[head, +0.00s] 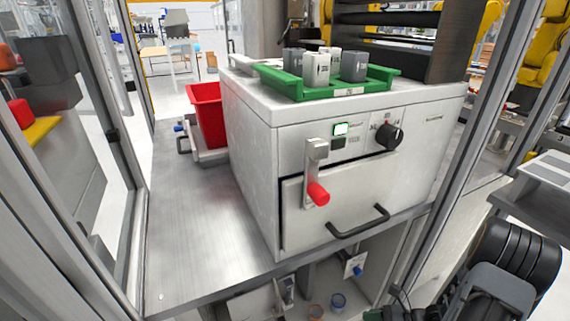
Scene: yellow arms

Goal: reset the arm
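Dark rounded links, which look like part of my own arm, fill the lower right corner of the head view. They are cut off by the picture's edge, and no gripper fingers show. The arm part is in front of and to the right of a white machine (345,203), apart from it in the picture. What my gripper holds, if anything, cannot be seen.
The machine has a red-tipped lever (317,172), a black knob (388,137) and a door handle (358,222). On top, a green tray (272,82) holds several grey and white containers. A red bin (207,114) stands left. Metal frame posts flank the metal bench (185,235), clear at front left.

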